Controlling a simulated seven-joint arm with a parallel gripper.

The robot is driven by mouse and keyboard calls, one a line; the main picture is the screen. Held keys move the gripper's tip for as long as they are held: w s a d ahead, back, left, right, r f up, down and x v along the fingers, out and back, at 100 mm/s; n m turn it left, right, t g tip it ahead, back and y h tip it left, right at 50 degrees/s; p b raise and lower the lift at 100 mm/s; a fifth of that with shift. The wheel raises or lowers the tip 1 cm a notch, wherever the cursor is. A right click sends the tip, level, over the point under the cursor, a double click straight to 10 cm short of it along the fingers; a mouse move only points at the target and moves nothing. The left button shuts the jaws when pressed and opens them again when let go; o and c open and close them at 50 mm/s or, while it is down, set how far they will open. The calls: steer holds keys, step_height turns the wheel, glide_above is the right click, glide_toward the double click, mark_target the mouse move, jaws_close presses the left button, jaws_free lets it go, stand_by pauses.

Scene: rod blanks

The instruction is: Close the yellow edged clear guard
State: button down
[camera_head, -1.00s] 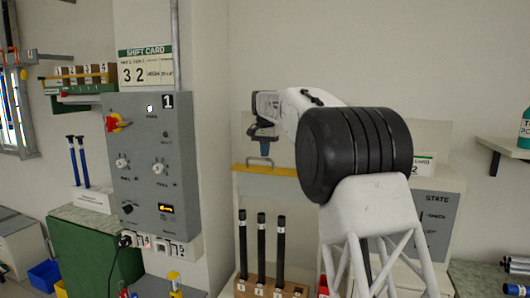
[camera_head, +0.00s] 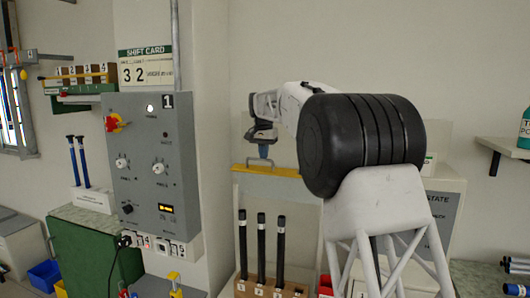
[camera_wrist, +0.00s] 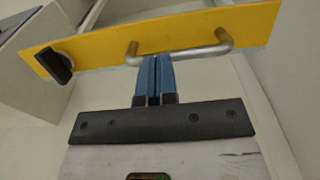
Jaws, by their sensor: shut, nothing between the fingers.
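The clear guard's yellow edge (camera_head: 270,171) runs level across the cabinet front, above the upright black rods. It also shows in the wrist view (camera_wrist: 205,30), with a grey metal bar handle (camera_wrist: 185,54) and a black knob or latch (camera_wrist: 60,66). My gripper (camera_wrist: 154,60) is shut and empty, its blue fingertips at the handle, near its left part. They overlap the handle in the picture; whether they touch it, I cannot tell. In the head view my gripper (camera_head: 264,155) is just above the yellow edge. The clear panel itself is hard to make out.
Several black rods (camera_head: 260,245) stand in a numbered wooden block (camera_head: 262,288) below the yellow edge. A grey control box (camera_head: 152,185) with a red switch is on the left pillar. My arm hides part of the cabinet's right side.

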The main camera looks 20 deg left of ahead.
steer(key=shift+s+f, duration=0.1)
steer(key=shift+s, duration=0.25)
steer(key=shift+s+f+t, duration=4.1)
steer(key=shift+s+f, duration=0.75)
steer(key=shift+s, duration=1)
steer(key=s+f, duration=0.3)
steer(key=f, duration=1)
steer(key=shift+s+f, duration=0.15)
steer(key=shift+f, duration=0.05)
steer(key=shift+r, duration=0.1)
